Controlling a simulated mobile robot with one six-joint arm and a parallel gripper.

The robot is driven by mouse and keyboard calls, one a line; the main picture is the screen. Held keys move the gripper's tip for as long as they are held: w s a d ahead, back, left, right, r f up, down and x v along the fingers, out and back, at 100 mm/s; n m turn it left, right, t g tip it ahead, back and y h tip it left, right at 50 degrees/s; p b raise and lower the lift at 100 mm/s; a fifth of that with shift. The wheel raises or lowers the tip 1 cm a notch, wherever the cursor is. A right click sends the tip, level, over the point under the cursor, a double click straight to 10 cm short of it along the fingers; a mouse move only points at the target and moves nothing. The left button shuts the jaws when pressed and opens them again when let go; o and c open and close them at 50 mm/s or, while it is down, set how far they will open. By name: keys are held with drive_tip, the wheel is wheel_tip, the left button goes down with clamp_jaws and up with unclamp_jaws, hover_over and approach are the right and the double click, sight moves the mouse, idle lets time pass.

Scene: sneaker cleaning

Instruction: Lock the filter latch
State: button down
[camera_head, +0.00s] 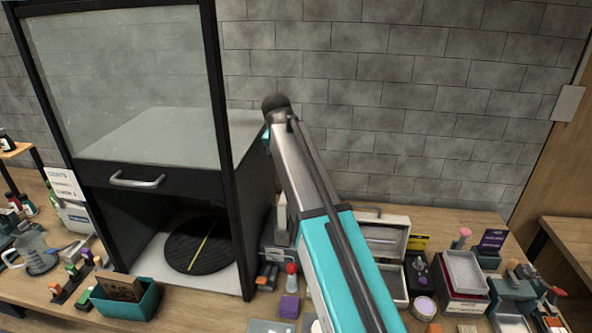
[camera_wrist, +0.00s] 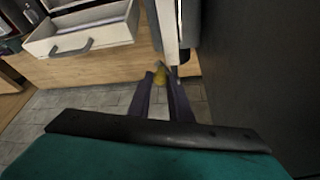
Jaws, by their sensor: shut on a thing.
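In the head view my arm crosses the middle of the picture, and I cannot make out the gripper or the latch there.
The black-framed cabinet (camera_head: 219,120) with a glass front stands left of my arm. An open pale case (camera_head: 385,222) is on the bench to the right; stacked trays (camera_head: 463,268) and small bottles crowd farther right. A teal bin (camera_head: 126,303) is at the front left.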

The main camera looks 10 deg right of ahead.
drive_tip(key=shift+w+a+m, duration=0.1)
drive_tip(key=shift+a+m, duration=0.2)
drive_tip(key=shift+m, duration=0.1)
drive_tip(key=c, duration=1.6)
unclamp_jaws()
drive_tip(key=shift+c, duration=0.2)
drive_tip(key=shift+r, duration=0.1)
drive_tip(key=b+v, duration=0.4)
drive_tip(key=v, duration=0.9)
drive_tip(key=shift+a+r, duration=0.2)
drive_tip(key=shift+r, duration=0.1)
